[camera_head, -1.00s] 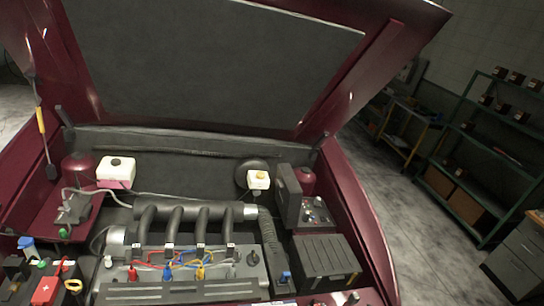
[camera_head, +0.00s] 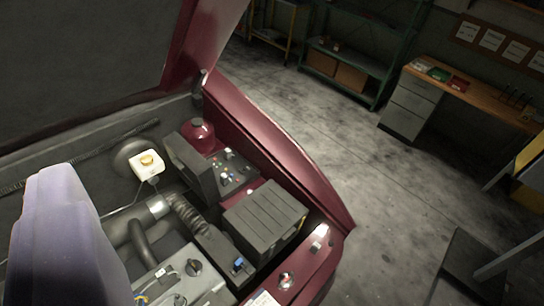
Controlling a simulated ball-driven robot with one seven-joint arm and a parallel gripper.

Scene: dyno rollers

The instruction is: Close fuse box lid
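The fuse box (camera_head: 238,178) sits in the engine bay near the car's right-hand fender, with small coloured fuses and relays showing inside. Its dark lid (camera_head: 190,166) stands open, tilted up along the left side of the box. A large smooth purple-grey shape (camera_head: 62,240) fills the lower left and looks like part of my own arm or gripper. It is well left of the fuse box and apart from it. No fingertips can be made out, so its opening is unclear.
A ribbed black box (camera_head: 265,218) lies just in front of the fuse box. A white reservoir with a yellow cap (camera_head: 147,164) is to its left, and a dark red dome (camera_head: 198,135) is behind. The raised hood (camera_head: 90,60) hangs above. Open floor (camera_head: 370,170) lies right of the fender.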

